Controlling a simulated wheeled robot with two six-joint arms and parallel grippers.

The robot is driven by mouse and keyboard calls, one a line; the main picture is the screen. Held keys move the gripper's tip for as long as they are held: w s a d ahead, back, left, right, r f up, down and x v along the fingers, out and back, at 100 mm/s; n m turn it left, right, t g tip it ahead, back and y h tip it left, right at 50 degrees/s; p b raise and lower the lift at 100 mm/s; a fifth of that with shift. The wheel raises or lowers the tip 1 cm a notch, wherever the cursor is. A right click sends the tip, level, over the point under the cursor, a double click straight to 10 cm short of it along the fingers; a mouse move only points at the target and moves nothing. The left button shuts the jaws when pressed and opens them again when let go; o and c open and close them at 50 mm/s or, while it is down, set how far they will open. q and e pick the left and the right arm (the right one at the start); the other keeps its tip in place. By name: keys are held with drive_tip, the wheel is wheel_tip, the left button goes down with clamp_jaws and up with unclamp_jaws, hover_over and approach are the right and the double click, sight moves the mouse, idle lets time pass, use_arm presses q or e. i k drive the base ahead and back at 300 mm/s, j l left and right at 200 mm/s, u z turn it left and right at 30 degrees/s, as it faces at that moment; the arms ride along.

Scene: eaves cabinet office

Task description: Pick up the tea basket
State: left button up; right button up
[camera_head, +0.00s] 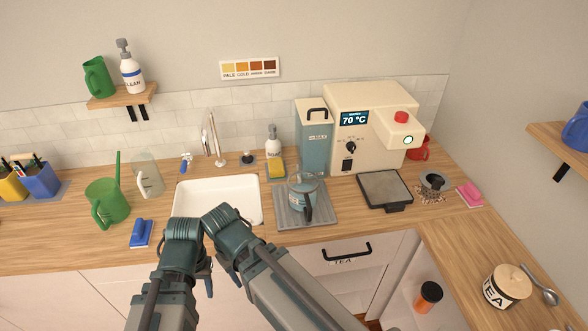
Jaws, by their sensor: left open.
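What looks like the tea basket (433,181) is a small dark round mesh cup at the right of the counter, among scattered brown leaves. A glass teapot (303,190) with a dark handle stands on a grey mat (287,217); its inside is hard to make out. A white jar marked TEA (497,292) stands at the lower right. My left gripper (208,280) is mostly hidden behind my arm links, in front of the sink and far left of the basket, holding nothing visible. My right arm shows, but its jaws do not.
A cream water machine (372,128) reading 70 °C and a black-rimmed scale-like tray (385,189) stand left of the basket. A pink sponge (470,194) lies right of it. The white sink (216,196) is behind my arms.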

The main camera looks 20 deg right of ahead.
sight(434, 182)
drive_tip(key=z, duration=1.9)
